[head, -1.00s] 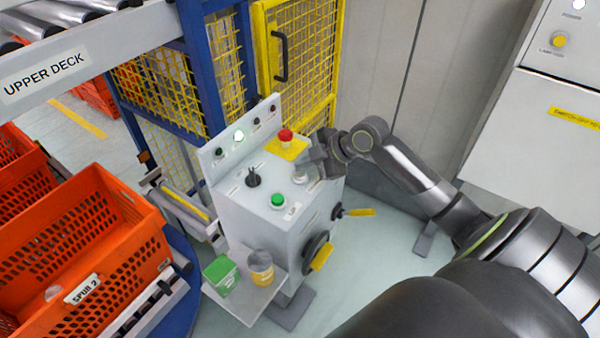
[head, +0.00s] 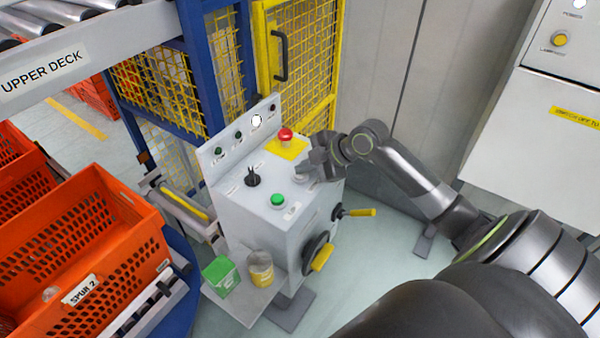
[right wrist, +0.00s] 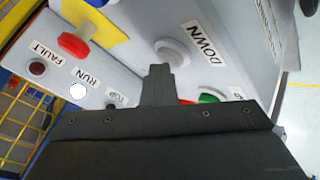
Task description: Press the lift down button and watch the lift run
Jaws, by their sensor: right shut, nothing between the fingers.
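The grey control box (head: 245,225) stands in the middle of the head view. Its pale round button labelled DOWN (right wrist: 172,52) shows in the right wrist view, and the same button is partly visible in the head view (head: 299,178). My right gripper (head: 318,166) is shut and empty, just above and beside that button; its fingers (right wrist: 158,80) show in the wrist view. I cannot tell whether the tips touch the button. The RUN lamp (head: 257,121) on the back panel is lit white; it also shows in the wrist view (right wrist: 78,91). My left gripper is not in view.
A red mushroom button (head: 286,134) on a yellow plate, a green button (head: 278,200) and a black selector (head: 252,178) share the box top. A yellow mesh gate (head: 300,55) stands behind. Orange totes (head: 110,250) lie left. A shelf holds a green box (head: 221,276) and a can.

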